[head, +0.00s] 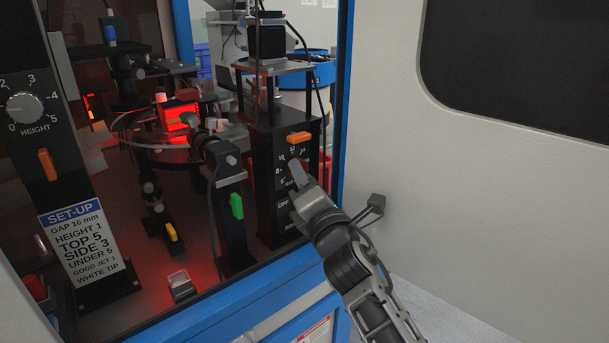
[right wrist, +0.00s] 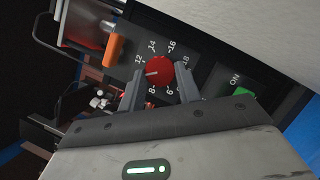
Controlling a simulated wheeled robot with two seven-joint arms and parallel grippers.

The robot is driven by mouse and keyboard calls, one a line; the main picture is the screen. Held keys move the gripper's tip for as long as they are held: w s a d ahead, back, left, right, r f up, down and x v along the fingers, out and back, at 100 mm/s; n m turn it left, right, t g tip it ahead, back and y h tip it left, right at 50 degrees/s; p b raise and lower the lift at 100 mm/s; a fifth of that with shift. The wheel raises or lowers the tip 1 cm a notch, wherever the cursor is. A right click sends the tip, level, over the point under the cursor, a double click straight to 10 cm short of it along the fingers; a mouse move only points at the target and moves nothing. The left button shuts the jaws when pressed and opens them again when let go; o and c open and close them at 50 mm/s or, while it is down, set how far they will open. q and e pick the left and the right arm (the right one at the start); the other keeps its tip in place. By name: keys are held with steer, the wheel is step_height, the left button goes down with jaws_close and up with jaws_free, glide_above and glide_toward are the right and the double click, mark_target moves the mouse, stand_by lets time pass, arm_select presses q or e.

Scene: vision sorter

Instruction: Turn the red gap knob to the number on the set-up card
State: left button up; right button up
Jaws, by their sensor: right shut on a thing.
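The set-up card (head: 52,219) at the left of the head view reads GAP 16 mm. The red gap knob (right wrist: 158,70) shows in the right wrist view, on a black panel with a dial marked from 6 to 18. Its white mark points left, between 8 and 12, near where a finger hides the dial. My right gripper (right wrist: 161,84) is shut on the knob, one finger on each side. In the head view my right gripper (head: 300,183) covers most of the knob. My left gripper is not in view.
An orange lever (right wrist: 113,50) sits beside the dial, and a green ON button (right wrist: 242,91) is on the other side. A HEIGHT knob (head: 24,107) stands at the left. The blue door frame (head: 339,130) and white cabinet wall (head: 470,170) are close to my right arm.

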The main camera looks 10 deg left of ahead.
steer(key=m, duration=0.2)
steer(key=m+h, duration=0.1)
steer(key=m, duration=0.1)
steer(key=m+h, duration=0.1)
steer(key=shift+s+r+m+g+p, duration=0.1)
steer(key=shift+r+m+g+p, duration=0.2)
steer(key=shift+m+g, duration=0.1)
steer(key=shift+f, duration=0.1)
steer(key=o, duration=1)
steer(key=shift+c, duration=0.2)
steer(key=r+b+v, duration=0.1)
steer(key=b+v, duration=0.1)
steer(key=v, duration=1.3)
steer(key=shift+s+f, duration=0.3)
steer(key=shift+s, duration=0.15)
steer(key=shift+d, duration=0.1)
